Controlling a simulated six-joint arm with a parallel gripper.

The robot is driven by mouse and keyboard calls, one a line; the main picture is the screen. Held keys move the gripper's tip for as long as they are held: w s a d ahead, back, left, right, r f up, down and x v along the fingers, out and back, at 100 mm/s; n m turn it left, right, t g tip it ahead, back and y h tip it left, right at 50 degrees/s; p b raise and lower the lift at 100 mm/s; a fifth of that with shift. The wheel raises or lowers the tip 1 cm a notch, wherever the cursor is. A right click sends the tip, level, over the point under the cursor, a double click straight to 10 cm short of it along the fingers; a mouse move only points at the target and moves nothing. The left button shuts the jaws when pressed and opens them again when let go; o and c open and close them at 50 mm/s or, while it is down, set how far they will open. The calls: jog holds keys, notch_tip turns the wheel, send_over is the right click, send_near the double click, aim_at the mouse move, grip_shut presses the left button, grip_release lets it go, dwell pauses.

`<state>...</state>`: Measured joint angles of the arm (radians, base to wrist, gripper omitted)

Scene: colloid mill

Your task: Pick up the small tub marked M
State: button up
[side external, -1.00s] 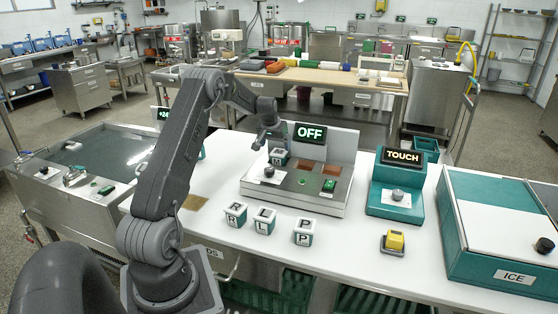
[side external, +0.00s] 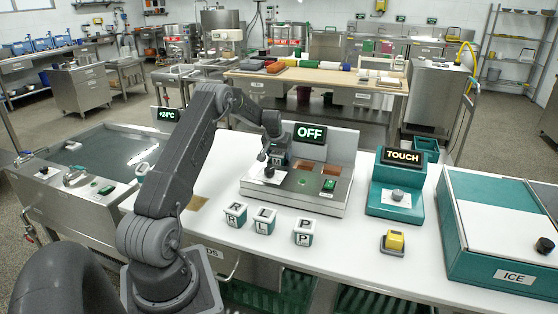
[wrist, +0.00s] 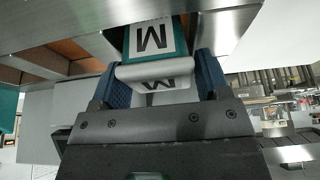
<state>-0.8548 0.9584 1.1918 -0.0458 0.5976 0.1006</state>
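The small tub marked M (wrist: 152,38) is teal and white with a black M on its faces. In the wrist view it sits between the two blue fingers of my gripper (wrist: 165,80), very close to both. I cannot tell whether the fingers press on it. In the side view my gripper (side external: 275,149) is down over the tub at the left part of the steel machine marked OFF (side external: 308,190), hiding most of it.
Tubs marked R (side external: 236,214), L (side external: 264,221) and P (side external: 303,232) stand in front of the machine. The TOUCH unit (side external: 397,195), yellow button (side external: 394,241) and ICE box (side external: 500,250) stand to the right.

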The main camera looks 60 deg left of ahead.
jog(key=c, duration=0.6)
jog(key=shift+r, duration=0.1)
jog(key=shift+c, duration=0.7)
jog(key=shift+r, duration=0.1)
